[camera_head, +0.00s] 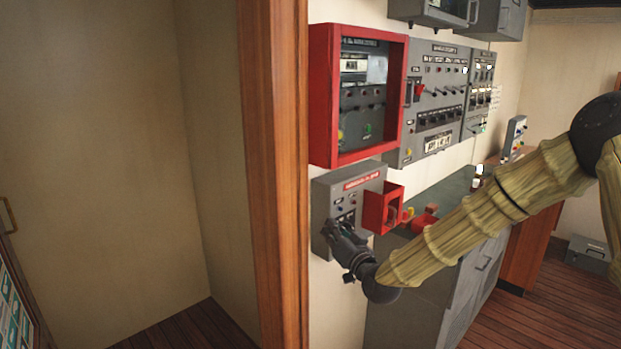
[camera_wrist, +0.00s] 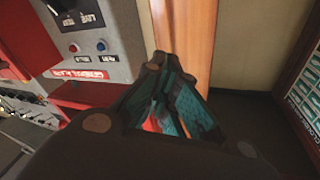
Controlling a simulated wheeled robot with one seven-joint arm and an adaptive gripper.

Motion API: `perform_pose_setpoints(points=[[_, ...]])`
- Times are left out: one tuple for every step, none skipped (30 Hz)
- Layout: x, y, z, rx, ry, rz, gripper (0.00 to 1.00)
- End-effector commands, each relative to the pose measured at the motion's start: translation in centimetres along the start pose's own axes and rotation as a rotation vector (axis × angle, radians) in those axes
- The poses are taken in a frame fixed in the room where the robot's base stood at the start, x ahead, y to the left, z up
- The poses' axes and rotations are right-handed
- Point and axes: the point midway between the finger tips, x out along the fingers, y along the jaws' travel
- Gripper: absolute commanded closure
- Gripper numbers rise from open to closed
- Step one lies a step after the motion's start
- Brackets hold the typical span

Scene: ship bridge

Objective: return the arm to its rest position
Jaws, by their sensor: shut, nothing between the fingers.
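My arm reaches in from the right in the head view, wrapped in a yellowish sleeve. My gripper (camera_head: 338,232) is at its end, close in front of the lower grey control box (camera_head: 348,184) with a red label. I cannot tell whether it touches the box. In the wrist view my gripper (camera_wrist: 158,65) is shut, its fingers together at the tips with no object between them. The grey box also shows in the wrist view (camera_wrist: 105,25), at the upper left, with a red and a blue button.
A small open red box (camera_head: 383,208) sits just right of the gripper. A red-framed panel (camera_head: 316,95) and grey switch panels (camera_head: 440,90) hang above. A wooden post (camera_head: 275,170) stands left of the gripper. Grey cabinets (camera_head: 415,290) stand below the arm.

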Motion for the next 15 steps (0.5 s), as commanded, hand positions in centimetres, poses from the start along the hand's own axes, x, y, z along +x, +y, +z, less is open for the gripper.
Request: perform_pose_setpoints(points=[[-1.0, 0.7, 2.9, 0.004, -0.052, 0.021, 1.00], [-1.7, 1.1, 4.4, 0.007, -0.083, 0.034, 1.00], [-2.6, 1.8, 6.5, 0.011, -0.124, 0.054, 1.00], [-3.4, 2.2, 8.0, 0.013, -0.153, 0.067, 1.00], [-4.2, 2.5, 9.4, 0.016, -0.184, 0.080, 1.00], [-5.3, 3.1, 11.5, 0.019, -0.225, 0.100, 1.00], [-6.2, 3.5, 12.8, 0.022, -0.255, 0.113, 1.00], [-7.1, 3.9, 14.2, 0.025, -0.285, 0.127, 1.00], [-8.4, 4.4, 16.2, 0.028, -0.327, 0.147, 1.00], [-9.4, 4.8, 17.5, 0.030, -0.357, 0.160, 1.00], [-10.4, 5.1, 18.8, 0.032, -0.387, 0.174, 1.00], [-11.9, 5.6, 20.6, 0.036, -0.429, 0.194, 1.00], [-13.0, 5.9, 21.9, 0.038, -0.460, 0.208, 1.00], [-14.1, 6.2, 23.1, 0.040, -0.491, 0.222, 1.00], [-15.8, 6.6, 24.8, 0.043, -0.532, 0.243, 1.00]])
